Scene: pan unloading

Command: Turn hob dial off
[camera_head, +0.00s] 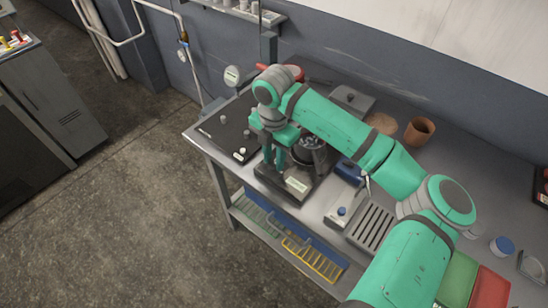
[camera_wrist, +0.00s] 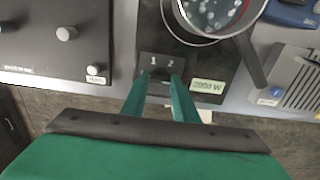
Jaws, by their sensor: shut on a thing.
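The hob (camera_wrist: 225,68) is a dark plate with a control panel marked "1 2" and a pale "2000 W" label at its front; in the head view (camera_head: 268,188) it stands near the bench's front edge. My gripper (camera_wrist: 160,79) reaches down to the panel, its two green fingers shut on the dark hob dial (camera_wrist: 161,74) just below the numbers. The fingers and shadow hide most of the dial, so its pointer setting cannot be read. A pan (camera_wrist: 183,32) with bubbling contents sits on the hob, its dark handle pointing down and right.
A dark plate device (camera_wrist: 40,42) with knobs lies left of the hob. A blue item (camera_head: 350,170) and a grey slotted rack (camera_head: 370,226) are to the right. Floor is open in front of the bench.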

